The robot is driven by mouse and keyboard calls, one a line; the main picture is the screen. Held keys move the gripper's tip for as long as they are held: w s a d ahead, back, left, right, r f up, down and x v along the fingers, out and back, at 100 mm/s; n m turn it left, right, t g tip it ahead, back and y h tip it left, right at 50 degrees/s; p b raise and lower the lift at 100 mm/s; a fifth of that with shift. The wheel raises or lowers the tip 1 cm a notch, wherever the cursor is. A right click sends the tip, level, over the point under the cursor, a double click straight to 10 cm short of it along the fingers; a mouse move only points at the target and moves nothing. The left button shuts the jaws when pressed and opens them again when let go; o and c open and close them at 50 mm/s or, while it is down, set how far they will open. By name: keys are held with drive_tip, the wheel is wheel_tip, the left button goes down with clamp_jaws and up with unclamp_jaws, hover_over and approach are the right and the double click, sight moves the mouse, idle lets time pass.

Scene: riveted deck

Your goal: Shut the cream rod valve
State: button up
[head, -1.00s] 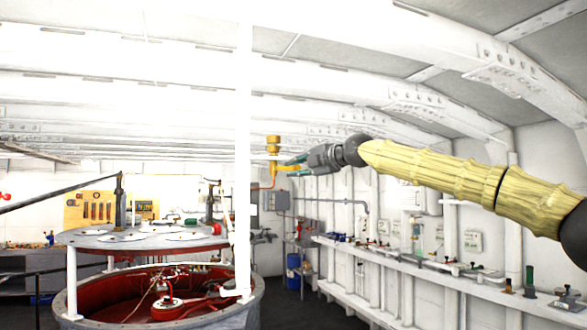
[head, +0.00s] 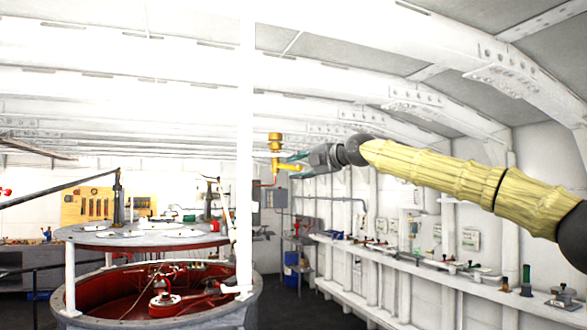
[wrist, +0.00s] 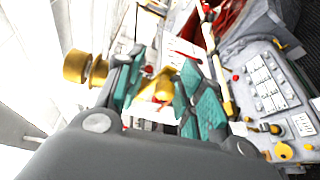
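A yellow-gold valve (head: 276,143) with a round stacked top stands at mid-picture in the head view, with a short lever (head: 288,168) reaching right from its lower part. I cannot make out a cream rod on it for certain. My gripper (head: 296,162) is at the lever's right end, with its fingers pointing left. In the wrist view, my gripper (wrist: 163,90) has its teal-padded fingers apart, and a yellow piece, apparently the lever (wrist: 154,86), shows between them. Contact cannot be told. The valve's round gold top (wrist: 85,68) is left of the fingers.
A white post (head: 244,200) stands just left of the valve. A large round red-lined tub (head: 255,290) is at lower left. A long wall ledge (head: 400,262) with several small fittings runs along the right. Dark floor lies open between them.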

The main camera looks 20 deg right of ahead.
drive_tip(key=shift+d, duration=0.1)
drive_tip(key=shift+s+r, duration=0.15)
drive_tip(key=shift+s, duration=0.05)
drive_tip(key=shift+s, duration=0.25)
drive_tip(key=f+v, duration=0.1)
drive_tip(key=v, duration=0.6)
drive_tip(key=shift+d+r, duration=0.25)
drive_tip(key=shift+r, duration=0.15)
